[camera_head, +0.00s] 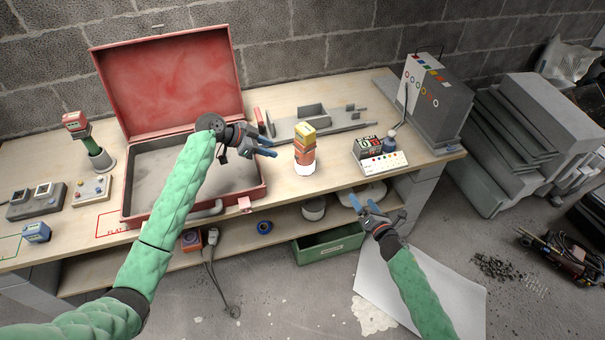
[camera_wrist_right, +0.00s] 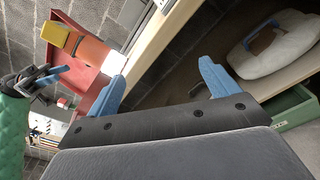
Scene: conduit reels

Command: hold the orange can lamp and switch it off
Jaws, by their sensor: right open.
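The orange can lamp (camera_head: 304,154) stands upright on the workbench, with a yellow block-like top and a white base. It also shows in the right wrist view (camera_wrist_right: 90,52), tilted at the upper left. I cannot tell whether it is lit, and I see no clear switch. My left gripper (camera_head: 269,147) is left of the lamp, its fingers apart and pointing toward it, not touching. It also shows in the right wrist view (camera_wrist_right: 55,76). My right gripper (camera_head: 363,202) is open and empty, in front of the bench edge, lower right of the lamp.
An open red case (camera_head: 128,188) lies left of the lamp. A white device (camera_head: 383,163) stands to its right, with a grey cabinet (camera_head: 435,95) farther right. Grey parts (camera_head: 318,118) lie behind. A green bin (camera_head: 328,246) sits below the bench. The bench just before the lamp is clear.

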